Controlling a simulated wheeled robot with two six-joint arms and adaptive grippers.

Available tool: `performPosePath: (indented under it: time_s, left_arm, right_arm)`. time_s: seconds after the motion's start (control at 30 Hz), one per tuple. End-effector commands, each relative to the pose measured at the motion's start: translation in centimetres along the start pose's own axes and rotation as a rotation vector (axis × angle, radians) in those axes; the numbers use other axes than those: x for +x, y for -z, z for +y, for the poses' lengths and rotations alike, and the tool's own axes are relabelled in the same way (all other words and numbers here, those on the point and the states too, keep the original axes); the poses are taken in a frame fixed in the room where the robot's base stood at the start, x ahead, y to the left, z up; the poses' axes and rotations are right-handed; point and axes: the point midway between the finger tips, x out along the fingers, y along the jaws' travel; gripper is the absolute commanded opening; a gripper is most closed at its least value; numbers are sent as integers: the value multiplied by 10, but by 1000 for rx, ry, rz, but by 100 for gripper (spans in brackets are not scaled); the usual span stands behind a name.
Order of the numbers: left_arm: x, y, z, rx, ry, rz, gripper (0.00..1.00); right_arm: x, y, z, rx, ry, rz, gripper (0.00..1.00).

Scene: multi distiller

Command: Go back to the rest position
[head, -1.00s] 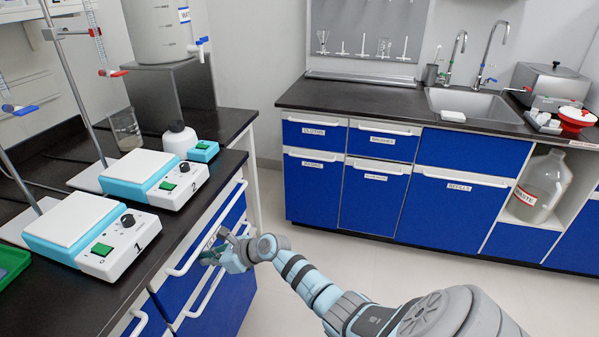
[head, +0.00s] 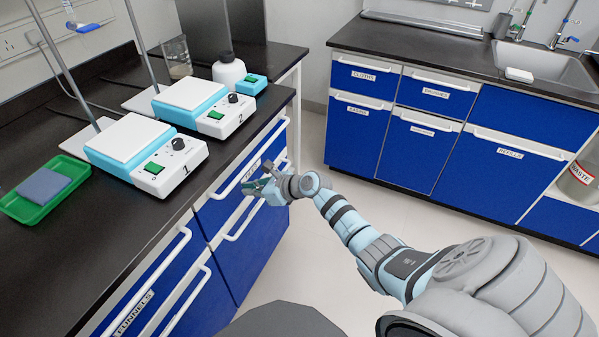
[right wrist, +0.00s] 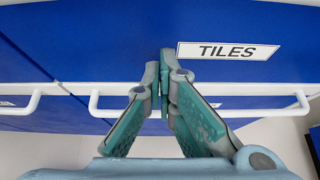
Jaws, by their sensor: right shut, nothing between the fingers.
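My right gripper (head: 262,188) is in front of the blue bench drawers under the stirrers, with its arm coming in from the lower right. In the right wrist view its two fingers (right wrist: 165,78) are shut tip to tip with nothing between them. The drawer labelled TILES (right wrist: 228,51) is just beyond the fingertips, and a white bar handle (right wrist: 262,114) runs behind the fingers. Whether the fingers touch the handle or drawer front, I cannot tell. My left gripper is in neither current view.
Stirrers 1 (head: 145,150) and 2 (head: 203,104) stand on the black bench, with a green tray (head: 28,209) to the left. Drawer handles (head: 160,283) stick out along the bench front. A blue sink cabinet (head: 412,152) faces across; clear floor (head: 312,230) lies between.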

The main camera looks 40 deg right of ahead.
Motion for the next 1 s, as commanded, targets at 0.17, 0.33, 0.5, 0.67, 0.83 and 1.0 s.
performPosePath:
  time_s: [0.17,0.33,0.5,0.67,0.83,1.0]
  left_arm:
    - [-23,3,-2,0,0,1,86]
    - [-39,2,-3,0,0,-2,86]
    - [-42,3,-3,0,0,-1,86]
    - [-42,4,-3,0,0,-1,86]
    - [-41,4,-3,0,0,-1,86]
    - [-53,5,-4,0,0,0,86]
  right_arm:
    - [-42,3,-1,-8,-3,6,0]
    - [-91,6,-2,-6,-2,7,0]
    - [-113,8,-2,-2,-1,6,0]
    - [-114,9,-2,-1,-2,4,0]
    - [-114,-8,-12,221,26,-92,0]
    - [-121,60,-71,1415,188,-397,0]
